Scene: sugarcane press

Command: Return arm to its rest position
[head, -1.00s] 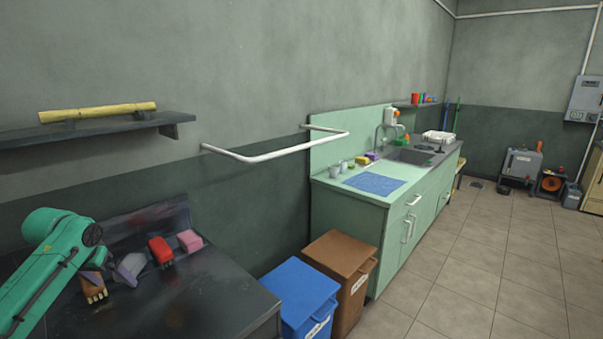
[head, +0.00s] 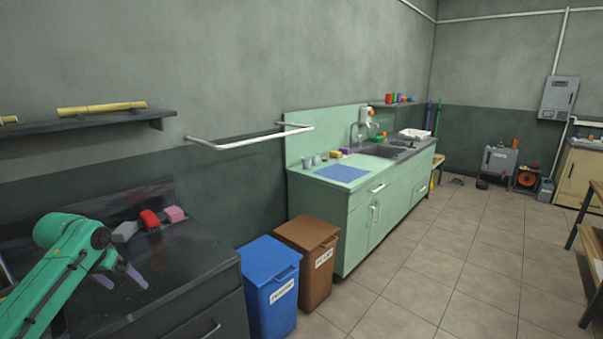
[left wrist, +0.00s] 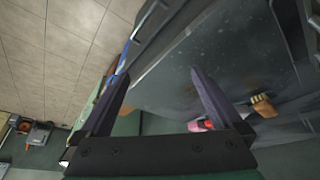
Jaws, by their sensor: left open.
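My left arm comes in from the left in the head view, and my left gripper (head: 124,277) is above the dark counter (head: 195,262). Its two dark fingers are spread apart with nothing between them. The left wrist view also shows the open gripper (left wrist: 160,78), with the counter behind one finger and the tiled floor beyond the other. My right arm and gripper are in neither view.
A red item (head: 150,219), a pink block (head: 174,214) and a grey item (head: 125,231) sit at the counter's back. A blue bin (head: 270,285) and a brown bin (head: 306,262) stand right of it. Tiled floor (head: 430,270) lies open. A yellow cane (head: 102,108) lies on the shelf.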

